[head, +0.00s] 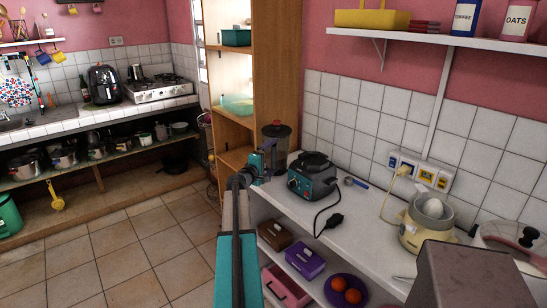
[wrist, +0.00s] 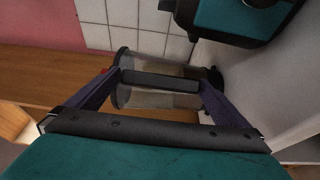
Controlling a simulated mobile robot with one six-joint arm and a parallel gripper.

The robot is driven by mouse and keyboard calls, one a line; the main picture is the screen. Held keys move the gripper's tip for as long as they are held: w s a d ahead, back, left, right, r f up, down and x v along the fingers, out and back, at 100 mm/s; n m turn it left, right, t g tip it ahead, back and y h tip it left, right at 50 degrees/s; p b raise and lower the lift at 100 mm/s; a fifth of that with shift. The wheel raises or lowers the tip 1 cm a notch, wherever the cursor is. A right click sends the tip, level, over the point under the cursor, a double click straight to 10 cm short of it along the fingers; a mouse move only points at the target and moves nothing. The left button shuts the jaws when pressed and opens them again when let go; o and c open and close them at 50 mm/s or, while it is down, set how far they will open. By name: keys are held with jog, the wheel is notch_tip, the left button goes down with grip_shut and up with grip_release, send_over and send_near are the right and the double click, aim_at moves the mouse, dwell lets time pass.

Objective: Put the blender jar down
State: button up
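My gripper's fingers (wrist: 161,84) are spread wide, one towards each end of the handle. I cannot tell whether the fingertips touch it. The teal blender base (head: 312,182) also shows in the wrist view (wrist: 240,18).
The white counter (head: 367,225) also holds a blue-handled tool (head: 354,182), a cream juicer (head: 427,222) and a pot (head: 510,245). A wooden shelf unit (head: 277,70) stands behind the jar, and a tiled wall behind the counter.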

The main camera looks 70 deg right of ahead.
jog(key=shift+r, duration=0.1)
jog(key=b+v, duration=0.2)
jog(key=v, duration=1)
dwell(0.4)
dwell(0.5)
